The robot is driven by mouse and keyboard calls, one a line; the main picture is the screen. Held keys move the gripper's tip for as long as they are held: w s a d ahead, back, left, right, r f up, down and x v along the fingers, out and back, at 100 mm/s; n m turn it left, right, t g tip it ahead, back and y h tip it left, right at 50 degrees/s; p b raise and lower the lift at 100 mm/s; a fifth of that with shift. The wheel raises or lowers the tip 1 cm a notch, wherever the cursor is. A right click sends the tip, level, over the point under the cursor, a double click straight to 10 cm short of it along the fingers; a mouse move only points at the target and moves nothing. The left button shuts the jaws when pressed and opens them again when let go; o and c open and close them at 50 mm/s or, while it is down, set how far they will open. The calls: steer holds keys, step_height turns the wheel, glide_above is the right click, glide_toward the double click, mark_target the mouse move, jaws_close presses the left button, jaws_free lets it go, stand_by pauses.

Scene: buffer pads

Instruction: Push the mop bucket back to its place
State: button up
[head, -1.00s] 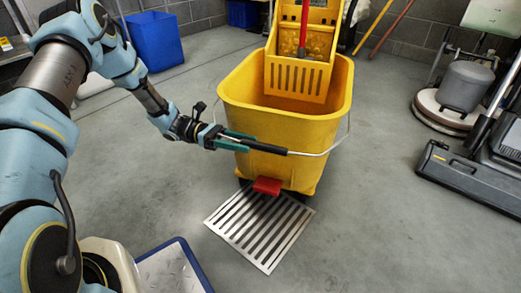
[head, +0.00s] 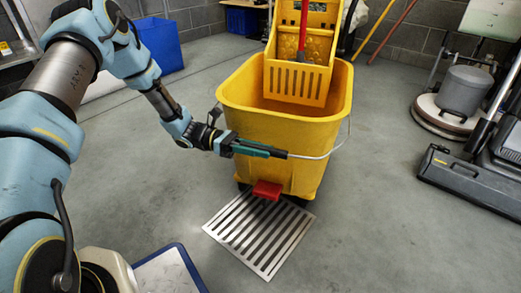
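The yellow mop bucket (head: 290,135) stands upright in the middle of the head view, with a yellow wringer (head: 300,82) at its rear and a red pedal (head: 267,190) low on its near side. Its wire handle (head: 330,147) hangs across the near side and has a black grip. My gripper (head: 268,152) comes from the left, with its green fingers along the left part of this grip. The fingers overlap the grip, and I cannot tell whether they are closed on it. The bucket's wheels are mostly hidden beneath it.
A slotted metal floor grate (head: 260,233) lies just in front of the bucket. A floor polisher (head: 452,105) and a dark floor machine (head: 480,180) stand at right. A blue bin (head: 160,45) is at back left. A blue-edged pad (head: 170,272) lies at lower left. Floor at lower right is clear.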

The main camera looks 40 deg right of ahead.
jaws_close()
stand_by(0.9)
